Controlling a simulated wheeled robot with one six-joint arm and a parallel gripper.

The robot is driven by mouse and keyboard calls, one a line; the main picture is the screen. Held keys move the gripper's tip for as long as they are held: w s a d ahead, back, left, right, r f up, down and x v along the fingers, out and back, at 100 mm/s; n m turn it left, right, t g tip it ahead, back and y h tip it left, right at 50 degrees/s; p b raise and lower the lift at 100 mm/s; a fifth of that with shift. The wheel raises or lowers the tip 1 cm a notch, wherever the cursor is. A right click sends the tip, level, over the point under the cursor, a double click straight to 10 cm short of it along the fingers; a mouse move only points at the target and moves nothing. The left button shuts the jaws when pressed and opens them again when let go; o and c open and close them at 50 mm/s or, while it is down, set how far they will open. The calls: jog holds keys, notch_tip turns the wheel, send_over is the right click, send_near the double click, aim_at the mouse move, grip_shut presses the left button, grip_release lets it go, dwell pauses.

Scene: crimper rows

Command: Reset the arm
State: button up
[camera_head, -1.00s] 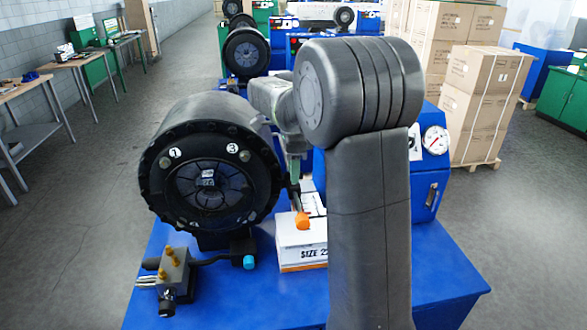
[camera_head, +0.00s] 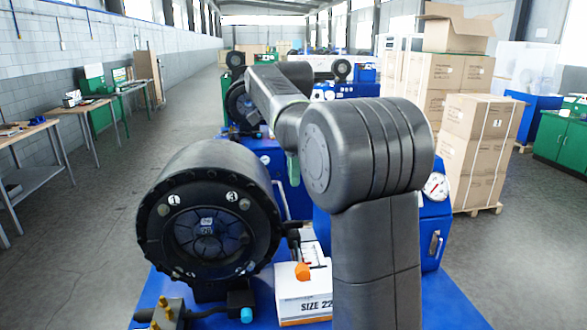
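My arm rises in the right half of the head view, with its large grey elbow joint near the middle and the forearm reaching away over the blue machine. My gripper is not clearly visible; the far end of the arm is hidden or blends with the dark parts behind it. The black round crimper head (camera_head: 207,225) stands left of my arm on a blue bench (camera_head: 262,311). A white box marked SIZE 22 (camera_head: 303,301) sits on the bench beside it, with an orange-tipped item (camera_head: 302,271) on top.
A brass-fitted valve block (camera_head: 163,317) is at the front left of the bench. A pressure gauge (camera_head: 436,186) is on the blue cabinet at right. Stacked cartons (camera_head: 478,150) stand behind. Work tables (camera_head: 40,130) line the left wall. The floor aisle at left is clear.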

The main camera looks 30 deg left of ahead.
aim_at(294, 221)
jog(key=shift+r, duration=0.5)
jog(key=shift+f, duration=0.15)
notch_tip(294, 221, down, 14)
jog(key=shift+r+p, duration=0.2)
jog(key=shift+p, duration=0.4)
